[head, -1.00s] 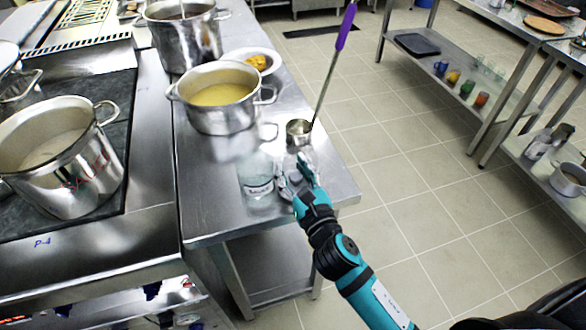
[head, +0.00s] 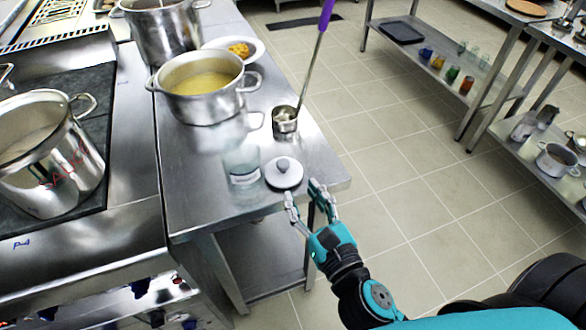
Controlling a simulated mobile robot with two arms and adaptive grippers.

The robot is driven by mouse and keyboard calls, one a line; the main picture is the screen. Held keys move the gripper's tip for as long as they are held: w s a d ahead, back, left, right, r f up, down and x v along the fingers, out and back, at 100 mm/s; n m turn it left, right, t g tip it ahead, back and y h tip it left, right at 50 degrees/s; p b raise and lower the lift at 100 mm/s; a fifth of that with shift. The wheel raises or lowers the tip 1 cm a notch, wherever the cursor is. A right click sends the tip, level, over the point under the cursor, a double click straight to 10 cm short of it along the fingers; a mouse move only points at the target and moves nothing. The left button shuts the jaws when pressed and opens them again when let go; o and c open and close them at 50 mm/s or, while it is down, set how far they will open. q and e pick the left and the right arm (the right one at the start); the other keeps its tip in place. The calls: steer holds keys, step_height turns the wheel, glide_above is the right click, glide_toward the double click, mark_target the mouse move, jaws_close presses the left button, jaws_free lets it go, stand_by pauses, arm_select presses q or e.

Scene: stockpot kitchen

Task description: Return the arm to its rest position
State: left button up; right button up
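My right gripper (head: 306,205) is open and empty, with its two fingers apart, just off the front right corner of the steel table (head: 205,207). A clear glass jar with a label (head: 243,166) stands left of the lid. My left gripper is not in view.
A ladle with a purple handle (head: 326,13) stands in a small metal cup (head: 285,121). A pot of yellow soup (head: 203,112) and a plate of food (head: 250,48) are farther back. The stove with a large pot (head: 55,187) is left. Open floor (head: 420,200) lies right.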

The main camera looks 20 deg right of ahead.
steer(key=s+d+f+m+g+h, duration=0.35)
steer(key=d+f+m+g, duration=0.5)
steer(key=m, duration=1.25)
steer(key=s+a+f+m+g+y, duration=0.2)
steer(key=s+f+m+g, duration=0.55)
steer(key=m, duration=0.55)
steer(key=s+f+p, duration=0.1)
steer(key=s+f, duration=0.1)
steer(key=f, duration=1.1)
steer(key=s+f+p, duration=0.1)
steer(key=s+f, duration=0.1)
steer(key=f, duration=1.1)
steer(key=s+d+f+g+p, duration=0.1)
steer(key=s+d+f, duration=0.1)
steer(key=s+f, duration=1.2)
steer(key=shift+s+d+m, duration=0.25)
steer(key=shift+s+m, duration=0.05)
steer(key=shift+s, duration=0.9)
